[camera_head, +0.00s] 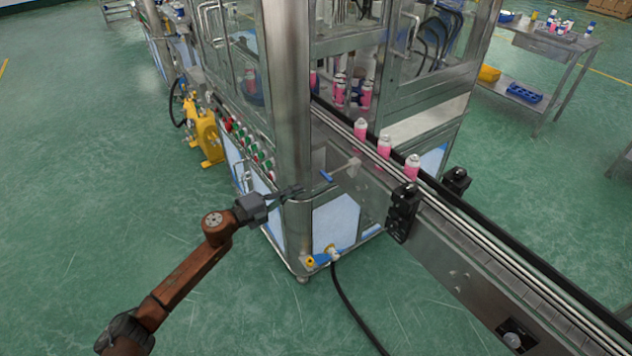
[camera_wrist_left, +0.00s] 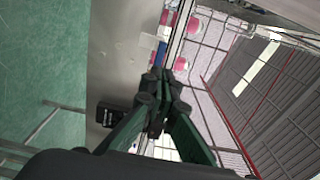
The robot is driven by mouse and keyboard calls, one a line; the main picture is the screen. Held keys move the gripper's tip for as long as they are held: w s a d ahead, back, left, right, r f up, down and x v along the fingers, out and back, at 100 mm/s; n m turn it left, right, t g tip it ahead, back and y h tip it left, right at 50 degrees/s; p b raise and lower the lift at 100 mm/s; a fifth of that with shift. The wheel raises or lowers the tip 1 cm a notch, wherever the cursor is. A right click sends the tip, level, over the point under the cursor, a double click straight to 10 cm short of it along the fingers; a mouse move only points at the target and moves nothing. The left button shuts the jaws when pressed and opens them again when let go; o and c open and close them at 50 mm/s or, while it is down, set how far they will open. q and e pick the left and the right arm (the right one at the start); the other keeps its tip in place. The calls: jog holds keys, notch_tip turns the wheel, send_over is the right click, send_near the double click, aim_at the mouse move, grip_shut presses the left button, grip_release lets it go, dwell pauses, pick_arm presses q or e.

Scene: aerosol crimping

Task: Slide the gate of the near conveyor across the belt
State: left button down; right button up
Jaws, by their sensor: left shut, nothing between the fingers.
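The near conveyor (camera_head: 455,265) runs from the glass-walled machine to the lower right, with several pink cans with pale tops (camera_head: 384,147) on its belt. What looks like its gate, a thin rod with a blue handle (camera_head: 326,176), sticks out from the conveyor's near side, beside the machine's corner post. My left gripper (camera_head: 298,189) is shut and empty, a short way left of the blue handle. In the left wrist view the shut fingers (camera_wrist_left: 160,82) point toward the conveyor, and a blue piece (camera_wrist_left: 161,53) shows just beyond their tips. My right gripper is not in view.
A black sensor block (camera_head: 402,212) sits on the conveyor's near side. A black hose (camera_head: 345,300) lies on the floor below. The green floor at left is clear.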

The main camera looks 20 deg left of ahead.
aim_at(324, 176)
pick_arm(q)
jog(key=b+x, duration=0.1)
jog(key=x, duration=0.7)
jog(key=shift+w+a, duration=0.1)
